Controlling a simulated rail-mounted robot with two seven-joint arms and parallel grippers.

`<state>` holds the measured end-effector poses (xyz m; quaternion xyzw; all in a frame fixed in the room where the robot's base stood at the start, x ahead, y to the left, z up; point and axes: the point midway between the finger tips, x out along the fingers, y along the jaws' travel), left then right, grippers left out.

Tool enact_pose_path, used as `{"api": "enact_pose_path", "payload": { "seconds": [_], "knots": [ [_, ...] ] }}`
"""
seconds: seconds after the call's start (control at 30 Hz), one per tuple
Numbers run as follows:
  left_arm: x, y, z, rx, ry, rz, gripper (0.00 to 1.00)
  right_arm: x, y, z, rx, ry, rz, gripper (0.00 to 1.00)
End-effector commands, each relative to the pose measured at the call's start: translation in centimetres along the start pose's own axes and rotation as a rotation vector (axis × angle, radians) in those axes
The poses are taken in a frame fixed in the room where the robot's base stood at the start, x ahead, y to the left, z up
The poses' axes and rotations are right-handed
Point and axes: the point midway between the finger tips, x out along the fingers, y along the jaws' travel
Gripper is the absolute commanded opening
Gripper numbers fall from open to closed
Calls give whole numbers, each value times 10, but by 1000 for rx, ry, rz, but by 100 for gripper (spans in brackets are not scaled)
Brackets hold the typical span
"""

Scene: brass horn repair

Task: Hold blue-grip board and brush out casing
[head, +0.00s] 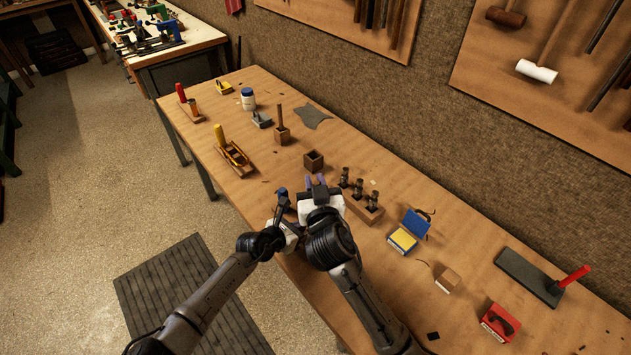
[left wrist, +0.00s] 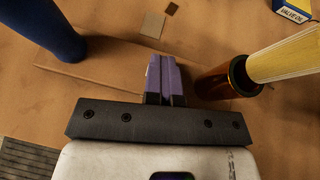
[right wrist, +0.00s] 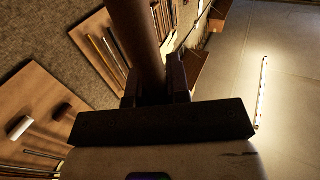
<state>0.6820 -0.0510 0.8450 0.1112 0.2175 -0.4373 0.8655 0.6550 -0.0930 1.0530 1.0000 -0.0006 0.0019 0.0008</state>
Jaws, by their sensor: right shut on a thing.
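The blue grip (left wrist: 50,35) stands at the upper left in the left wrist view; part of it shows in the head view (head: 283,193). It belongs to a flat wooden board (left wrist: 95,68) on the bench. A shiny amber casing (left wrist: 228,82) is at the right, with the pale yellow, ridged brush head (left wrist: 285,55) at its mouth; how deep it sits I cannot tell. My left gripper (left wrist: 166,78) is shut over the board, between grip and casing. My right gripper (head: 316,184) is shut on a brown cylindrical handle (right wrist: 137,40), seemingly the brush's. The right arm hides much in the head view.
A small open wooden box (head: 313,160) and a block with dark valves (head: 362,203) stand close beyond my grippers. A yellow-grip board (head: 235,158) lies to the left. A blue-and-yellow box (head: 403,240) and red box (head: 499,322) are to the right.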

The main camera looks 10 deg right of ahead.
Motion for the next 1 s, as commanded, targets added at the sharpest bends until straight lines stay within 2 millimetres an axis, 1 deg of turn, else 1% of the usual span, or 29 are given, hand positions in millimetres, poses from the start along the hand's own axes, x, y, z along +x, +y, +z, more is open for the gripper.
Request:
{"api": "enact_pose_path", "payload": {
  "seconds": [0.03,0.57,1.0],
  "knots": [
    [0,2,-14,-3,22,3,0,-1,-1,1,2,0,-1,0],
    [0,2,-14,-3,22,3,0,-2,-1,2,0,0,1,0],
    [0,2,-14,-3,22,3,0,-1,-1,17,1,-1,0,0]
  ]
}}
